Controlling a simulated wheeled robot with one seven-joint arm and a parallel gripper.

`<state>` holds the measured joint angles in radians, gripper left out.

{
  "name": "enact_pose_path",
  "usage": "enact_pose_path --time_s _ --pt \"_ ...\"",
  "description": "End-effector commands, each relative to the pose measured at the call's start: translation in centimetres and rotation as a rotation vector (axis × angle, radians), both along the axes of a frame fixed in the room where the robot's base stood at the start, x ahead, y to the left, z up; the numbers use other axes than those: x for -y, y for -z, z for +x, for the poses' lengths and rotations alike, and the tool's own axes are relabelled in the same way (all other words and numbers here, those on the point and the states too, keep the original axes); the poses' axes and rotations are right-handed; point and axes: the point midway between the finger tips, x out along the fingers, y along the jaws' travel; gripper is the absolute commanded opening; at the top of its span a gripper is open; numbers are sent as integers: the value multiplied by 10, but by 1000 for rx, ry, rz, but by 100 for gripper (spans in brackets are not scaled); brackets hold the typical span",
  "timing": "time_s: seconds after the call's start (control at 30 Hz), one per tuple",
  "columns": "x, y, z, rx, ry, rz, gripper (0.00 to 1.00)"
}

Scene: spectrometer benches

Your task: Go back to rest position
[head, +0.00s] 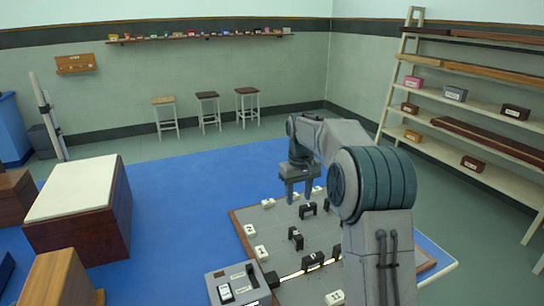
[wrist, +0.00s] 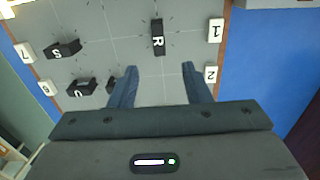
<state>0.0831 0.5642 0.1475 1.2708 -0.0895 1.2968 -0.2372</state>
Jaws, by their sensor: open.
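My gripper (head: 299,190) is open and empty above the far part of a grey board (head: 277,228) with a brown edge. In the wrist view, my gripper (wrist: 158,72) shows two blue-grey fingers spread apart over the board. A black block marked R (wrist: 157,37) stands on the board beyond the fingertips, apart from them. Other black lettered blocks, one marked S (wrist: 63,48) and one near the left finger (wrist: 82,88), stand to the left. My arm hides the right part of the board in the head view.
White number tiles, such as 1 (wrist: 216,30) and 2 (wrist: 210,74), line the board's edges. A grey box with switches (head: 238,286) stands at the near edge. A white-topped wooden bench (head: 75,187) is left, shelves (head: 470,100) right. Blue floor (head: 180,215) between is clear.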

Motion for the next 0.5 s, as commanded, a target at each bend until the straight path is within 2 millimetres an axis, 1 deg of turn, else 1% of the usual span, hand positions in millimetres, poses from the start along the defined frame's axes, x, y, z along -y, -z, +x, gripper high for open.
enact_pose_path --time_s 0.03,0.17,0.2,0.33,0.47,0.5 --pt "-2 -10 -12 13 6 -4 44" --pt "-4 -29 -50 40 35 -14 44" --pt "-4 -34 -62 50 45 -16 44" --pt "-4 -46 -104 79 80 -22 44" --pt "-4 -52 -149 110 119 -21 44" --pt "-3 -52 -163 118 131 -19 44"
